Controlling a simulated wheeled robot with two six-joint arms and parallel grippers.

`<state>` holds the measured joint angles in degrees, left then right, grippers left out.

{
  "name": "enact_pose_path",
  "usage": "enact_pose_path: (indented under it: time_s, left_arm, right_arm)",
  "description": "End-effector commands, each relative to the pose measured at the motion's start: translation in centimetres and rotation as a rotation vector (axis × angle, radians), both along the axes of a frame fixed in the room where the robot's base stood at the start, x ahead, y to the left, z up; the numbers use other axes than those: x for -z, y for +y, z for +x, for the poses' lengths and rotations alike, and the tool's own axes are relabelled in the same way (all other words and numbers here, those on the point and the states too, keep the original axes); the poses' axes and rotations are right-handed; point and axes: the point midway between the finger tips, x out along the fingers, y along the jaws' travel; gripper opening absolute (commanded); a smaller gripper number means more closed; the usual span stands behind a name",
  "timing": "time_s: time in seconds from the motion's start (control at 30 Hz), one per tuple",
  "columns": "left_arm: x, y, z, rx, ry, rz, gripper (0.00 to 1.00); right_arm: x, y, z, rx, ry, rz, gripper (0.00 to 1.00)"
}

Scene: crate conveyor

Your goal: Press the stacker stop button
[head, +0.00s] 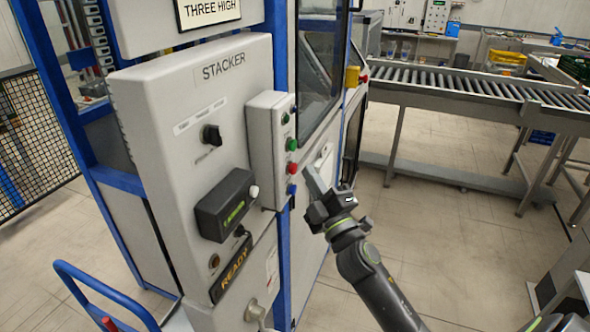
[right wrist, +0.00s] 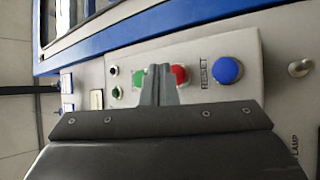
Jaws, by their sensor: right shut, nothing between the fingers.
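The stacker cabinet (head: 140,90) stands at left in the head view, labelled STACKER. A narrow button box (head: 265,130) on its right side carries a red button (head: 292,169), a green button (head: 291,144) above it and a blue button (head: 291,189) below. My right gripper (head: 313,178) is shut and empty, a little right of the red and blue buttons. In the right wrist view the shut fingers (right wrist: 158,75) overlap the space between the green button (right wrist: 139,78) and the red button (right wrist: 180,76). The blue button (right wrist: 228,70) is marked RESET. I see no contact. My left gripper is not in view.
A black selector knob (head: 211,135), a dark display box (head: 226,205) and a READY sign (head: 231,268) are on the cabinet. A roller conveyor (head: 470,88) runs at the back right. A blue rail (head: 100,290) is at lower left. Open floor lies right of the cabinet.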

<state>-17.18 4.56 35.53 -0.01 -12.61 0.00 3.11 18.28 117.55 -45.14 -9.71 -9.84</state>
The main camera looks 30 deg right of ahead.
Motion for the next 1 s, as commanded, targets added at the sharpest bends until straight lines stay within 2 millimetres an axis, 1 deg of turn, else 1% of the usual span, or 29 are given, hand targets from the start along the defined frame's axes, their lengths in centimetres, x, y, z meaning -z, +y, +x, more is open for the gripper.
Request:
enact_pose_path:
  time_s: [0.27,0.3,0.5,1.0]
  left_arm:
    - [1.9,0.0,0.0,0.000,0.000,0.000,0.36]
    - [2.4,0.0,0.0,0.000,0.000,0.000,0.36]
    - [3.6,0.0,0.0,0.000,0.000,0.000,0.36]
    - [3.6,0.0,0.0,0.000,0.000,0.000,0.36]
  right_arm:
    - [0.4,-1.6,-2.0,0.000,0.000,-0.005,0.00]
    - [0.5,-1.9,-2.3,0.000,0.000,-0.007,0.00]
    - [0.3,-3.0,-3.5,-0.001,0.000,-0.004,0.00]
    - [0.0,-3.1,-3.7,0.000,0.000,0.000,0.00]
